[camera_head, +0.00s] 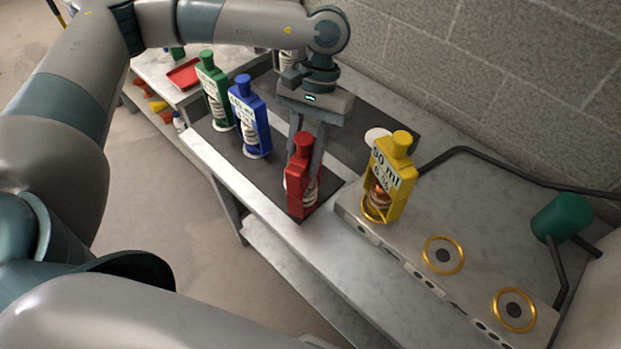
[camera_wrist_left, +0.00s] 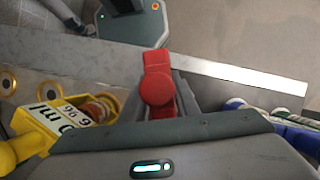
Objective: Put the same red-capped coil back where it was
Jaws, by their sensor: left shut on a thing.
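The red-capped coil (camera_head: 303,178) stands upright at the front right end of the dark mat (camera_head: 345,151), close to the heater station. My left gripper (camera_head: 307,160) comes down on it from above and is shut on it. In the left wrist view the red cap (camera_wrist_left: 158,90) sits between the fingers. Whether the coil's base touches the mat is hard to tell. My right gripper is not in view.
A yellow coil (camera_head: 392,180) stands on the marble heater station (camera_head: 470,215), right of the red one. Blue (camera_head: 250,118) and green (camera_head: 214,90) coils stand on the mat to the left. Gold rings (camera_head: 443,255) and a green cylinder (camera_head: 562,217) are at right.

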